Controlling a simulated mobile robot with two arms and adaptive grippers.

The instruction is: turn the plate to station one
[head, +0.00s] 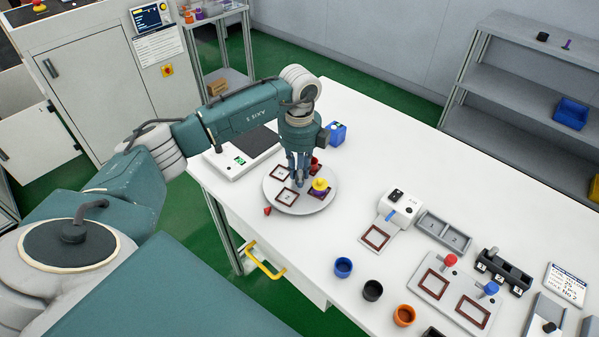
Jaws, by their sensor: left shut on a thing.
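The round grey plate (291,206) lies on the white table. It bears several square marked outlines; two brown-framed ones (286,196) show on its left half. A yellow knob-like piece (320,184) stands on a dark purple square at the plate's right. A red piece (316,163) shows partly behind my fingers. A small red pointer (267,211) lies on the table at the plate's front left edge. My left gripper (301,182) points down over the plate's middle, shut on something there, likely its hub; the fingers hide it. My right gripper is not in view.
A blue box (336,133) and a white device with a dark top (243,153) stand behind the plate. Blue (343,267), black (372,290) and orange (403,315) cups stand in front right. A white station (400,207) and framed fixtures (450,293) stand further right.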

